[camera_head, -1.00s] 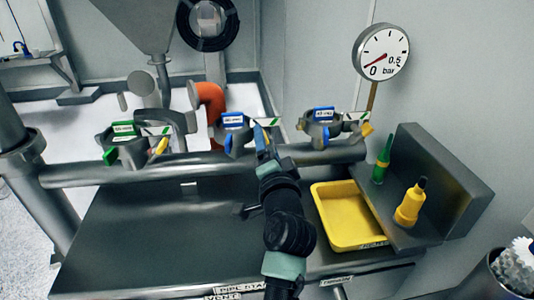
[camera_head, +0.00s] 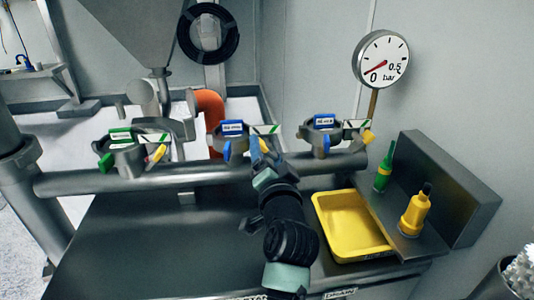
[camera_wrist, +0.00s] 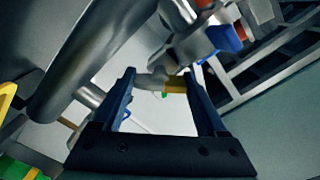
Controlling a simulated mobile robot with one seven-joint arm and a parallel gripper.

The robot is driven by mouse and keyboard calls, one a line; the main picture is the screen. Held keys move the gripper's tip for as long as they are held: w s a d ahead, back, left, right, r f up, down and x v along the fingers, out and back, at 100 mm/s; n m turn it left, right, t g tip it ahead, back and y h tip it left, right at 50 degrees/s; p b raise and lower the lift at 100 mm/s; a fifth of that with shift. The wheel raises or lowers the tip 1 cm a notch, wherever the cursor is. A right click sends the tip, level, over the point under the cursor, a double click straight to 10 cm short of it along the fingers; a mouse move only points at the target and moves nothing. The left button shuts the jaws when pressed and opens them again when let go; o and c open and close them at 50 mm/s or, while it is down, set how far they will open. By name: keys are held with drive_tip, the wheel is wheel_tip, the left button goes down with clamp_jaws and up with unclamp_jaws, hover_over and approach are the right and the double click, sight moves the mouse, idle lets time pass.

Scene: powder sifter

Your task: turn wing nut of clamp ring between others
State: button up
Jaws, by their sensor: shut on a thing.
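Three clamp rings sit in a row on the grey pipe: the left one (camera_head: 126,160) with a green tag, the middle one (camera_head: 236,153) with a blue tag, and the right one (camera_head: 321,137) with a blue tag. Yellow wing nuts show on the left ring (camera_head: 157,153) and right ring (camera_head: 368,137). My gripper (camera_head: 259,151) reaches the right side of the middle ring. In the wrist view a yellow wing nut (camera_wrist: 175,85) sits between my fingertips, and my gripper is shut on it. Much of this nut is hidden in the head view.
A yellow tray (camera_head: 352,226) lies right of my arm. A green bottle (camera_head: 384,168) and a yellow bottle (camera_head: 414,212) stand on the right ledge. A pressure gauge (camera_head: 381,59) is behind. The dark bench left of my arm is clear.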

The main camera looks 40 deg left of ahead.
drive_tip(key=o, duration=1.3)
drive_tip(key=v, duration=1.3)
